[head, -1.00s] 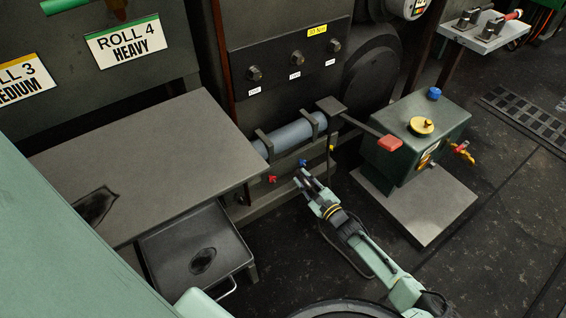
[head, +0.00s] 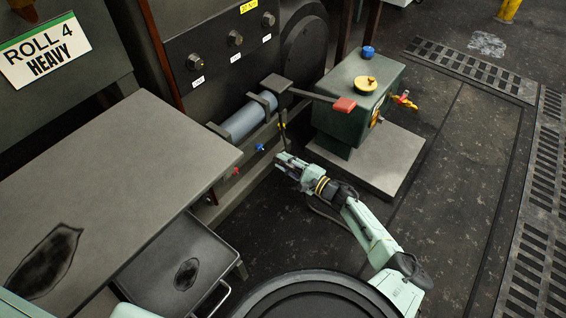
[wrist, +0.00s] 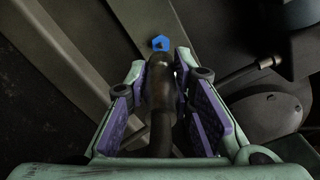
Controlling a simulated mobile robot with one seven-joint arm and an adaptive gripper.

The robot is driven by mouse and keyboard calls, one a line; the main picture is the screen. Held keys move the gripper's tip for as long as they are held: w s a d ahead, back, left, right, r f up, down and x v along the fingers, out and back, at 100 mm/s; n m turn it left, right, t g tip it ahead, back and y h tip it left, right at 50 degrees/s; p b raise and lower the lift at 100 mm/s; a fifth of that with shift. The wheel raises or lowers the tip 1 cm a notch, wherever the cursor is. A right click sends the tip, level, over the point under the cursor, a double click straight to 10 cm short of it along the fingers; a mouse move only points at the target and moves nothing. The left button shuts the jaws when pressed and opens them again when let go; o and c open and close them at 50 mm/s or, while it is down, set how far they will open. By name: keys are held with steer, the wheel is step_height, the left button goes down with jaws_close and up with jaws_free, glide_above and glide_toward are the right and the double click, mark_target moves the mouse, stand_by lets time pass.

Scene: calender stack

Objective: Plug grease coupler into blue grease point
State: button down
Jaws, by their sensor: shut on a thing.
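The blue grease point (head: 260,147) sits on the machine's lower rail, between a red point (head: 236,171) and a yellow one (head: 282,126). In the wrist view the blue grease point (wrist: 160,43) shows just beyond the coupler's tip. My gripper (head: 281,162) is a little right of and below the blue point in the head view. Its purple-padded fingers (wrist: 160,85) are shut on the dark grease coupler (wrist: 158,80), whose tip points at the blue point. I cannot tell whether the tip touches it.
A grey cylinder (head: 246,119) lies above the grease points. A green tank (head: 352,104) with a red-ended lever (head: 344,105) stands to the right on a grey plate. A grey table (head: 130,190) is at left.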

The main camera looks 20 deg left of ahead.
mark_target(275, 156)
steer(key=shift+r+p, duration=0.15)
steer(key=shift+p, duration=0.3)
steer(key=shift+w+a, duration=0.1)
steer(key=shift+a, duration=0.25)
steer(key=shift+b+x, duration=0.4)
steer(key=shift+x, duration=1.25)
steer(key=c, duration=1.9)
jaws_free()
jaws_close()
steer(key=shift+g+h+p, duration=0.3)
steer(key=shift+p, duration=0.25)
